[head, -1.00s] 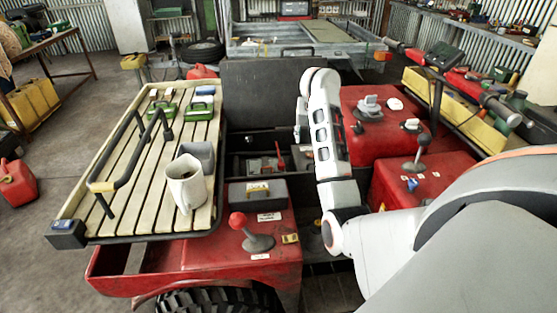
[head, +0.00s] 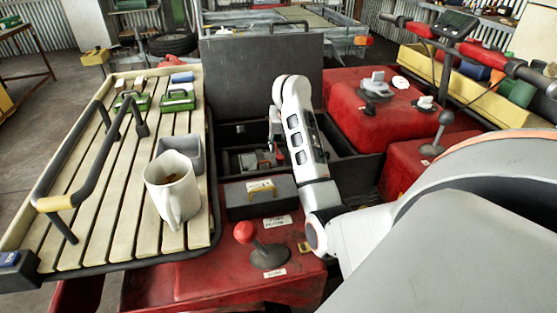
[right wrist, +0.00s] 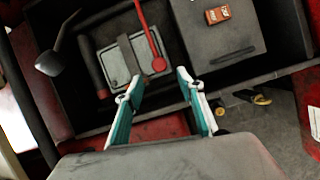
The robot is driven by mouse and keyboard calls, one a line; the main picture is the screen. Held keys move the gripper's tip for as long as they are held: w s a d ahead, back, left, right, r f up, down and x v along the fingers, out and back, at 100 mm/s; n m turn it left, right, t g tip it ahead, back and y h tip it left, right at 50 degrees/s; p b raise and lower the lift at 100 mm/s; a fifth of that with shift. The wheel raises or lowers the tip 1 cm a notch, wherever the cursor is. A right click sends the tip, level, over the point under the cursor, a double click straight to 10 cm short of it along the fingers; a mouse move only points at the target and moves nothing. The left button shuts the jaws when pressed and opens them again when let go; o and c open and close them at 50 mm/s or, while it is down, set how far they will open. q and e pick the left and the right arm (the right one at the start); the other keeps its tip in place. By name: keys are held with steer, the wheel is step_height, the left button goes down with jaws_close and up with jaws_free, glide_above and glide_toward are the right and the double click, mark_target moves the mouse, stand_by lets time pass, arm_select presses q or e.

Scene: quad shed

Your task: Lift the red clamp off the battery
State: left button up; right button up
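The battery (right wrist: 118,66) is a grey-topped block with a dark strap, low in a dark open bay. The red clamp (right wrist: 157,62) is a long red piece with a rounded end, lying along the battery's right side in the right wrist view. In the head view the battery (head: 248,160) shows small and the red clamp (head: 279,157) is partly behind my arm. My right gripper (right wrist: 153,88) is open and empty, its two teal-and-white fingers apart just short of the clamp's rounded end. In the head view its fingers (head: 275,122) are mostly hidden. My left gripper is not in view.
A grey box (right wrist: 222,45) with an orange pack on it stands right of the battery. The bay's rim (right wrist: 230,84) runs near my fingers. A raised black lid (head: 262,78) stands behind. A mug (head: 172,187) sits on the slatted rack; a red-knobbed lever (head: 244,232) stands in front.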

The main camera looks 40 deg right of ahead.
mark_target(280, 157)
steer(key=b+x, duration=0.2)
steer(key=x, duration=0.5)
steer(key=shift+f, duration=0.1)
jaws_close()
